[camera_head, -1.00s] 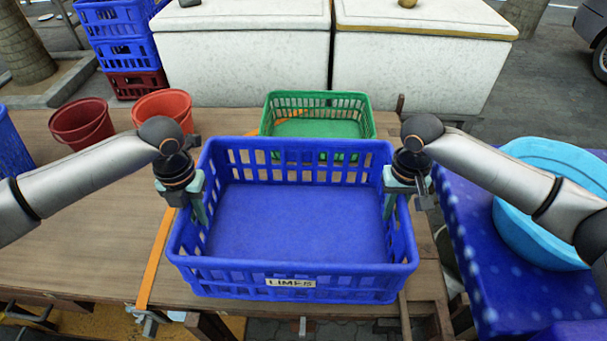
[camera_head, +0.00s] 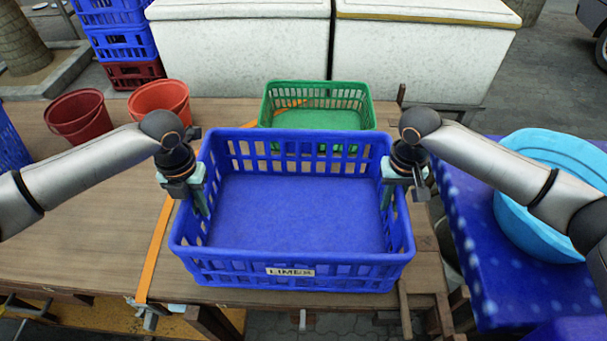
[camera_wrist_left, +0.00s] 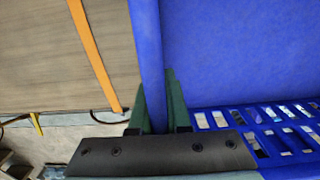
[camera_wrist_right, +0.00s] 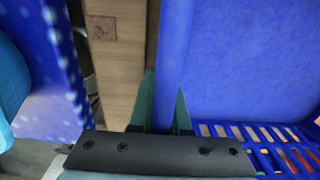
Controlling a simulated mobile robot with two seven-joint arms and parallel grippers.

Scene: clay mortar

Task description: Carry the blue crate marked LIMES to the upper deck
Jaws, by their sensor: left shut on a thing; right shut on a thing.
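The blue crate (camera_head: 290,284) with a white LIMES label (camera_head: 290,271) is upright, roughly level and empty, in the middle of the head view. It is over the front of the wooden table (camera_head: 80,235); whether it touches the table is hard to tell. My left gripper (camera_head: 200,196) is shut on its left rim, and the left wrist view shows the fingers around that rim (camera_wrist_left: 148,60). My right gripper (camera_head: 387,192) is shut on its right rim, which also shows between the fingers in the right wrist view (camera_wrist_right: 172,60). I cannot identify the upper deck.
A green crate (camera_head: 318,118) stands just behind the blue one. Red (camera_head: 78,118) and orange (camera_head: 160,97) buckets are at the back left. An orange strap (camera_head: 155,255) crosses the table. A light-blue basin (camera_head: 540,220) sits on a blue-covered table at right. White chests (camera_head: 240,60) stand behind.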

